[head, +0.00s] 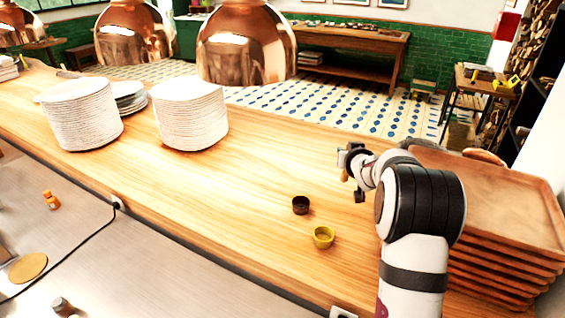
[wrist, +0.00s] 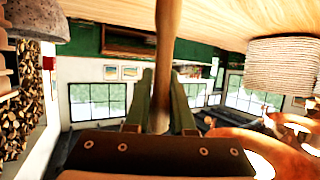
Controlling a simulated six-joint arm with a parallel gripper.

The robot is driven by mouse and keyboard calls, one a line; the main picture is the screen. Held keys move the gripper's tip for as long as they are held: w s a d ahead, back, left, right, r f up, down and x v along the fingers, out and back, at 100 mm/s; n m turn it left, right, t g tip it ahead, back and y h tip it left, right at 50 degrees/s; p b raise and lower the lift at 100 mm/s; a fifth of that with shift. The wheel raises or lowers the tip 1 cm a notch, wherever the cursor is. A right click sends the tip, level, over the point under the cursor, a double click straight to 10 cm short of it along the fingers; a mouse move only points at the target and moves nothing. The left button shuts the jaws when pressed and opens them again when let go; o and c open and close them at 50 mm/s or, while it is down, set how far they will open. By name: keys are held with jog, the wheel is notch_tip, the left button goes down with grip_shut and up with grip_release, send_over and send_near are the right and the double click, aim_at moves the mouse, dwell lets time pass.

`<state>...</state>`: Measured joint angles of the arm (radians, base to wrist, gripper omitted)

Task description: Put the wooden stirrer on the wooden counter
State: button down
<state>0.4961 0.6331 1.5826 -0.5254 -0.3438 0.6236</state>
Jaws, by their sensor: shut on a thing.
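The wooden stirrer (wrist: 168,35) is a pale brown stick in the wrist view. It runs from the top edge of the picture down between the two fingers of my gripper (wrist: 161,78), which is shut on it. In the head view my gripper (head: 351,165) is over the right part of the wooden counter (head: 240,185), behind the two small bowls. The stirrer is too small there to make out clearly. The counter also shows along the top of the wrist view (wrist: 225,15). I cannot tell whether the stirrer touches it.
A dark small bowl (head: 300,205) and a yellow small bowl (head: 323,237) stand on the counter. Stacked trays (head: 510,200) are at right. Plate stacks (head: 190,115) stand at left, and copper lamps (head: 245,45) hang above. The middle of the counter is clear.

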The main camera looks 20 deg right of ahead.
notch_tip(320, 180, down, 10)
jog(key=shift+r, duration=0.1)
jog(key=shift+a, duration=0.1)
jog(key=c, duration=0.8)
grip_release()
jog(key=shift+f, duration=0.2)
jog(key=shift+o, duration=0.2)
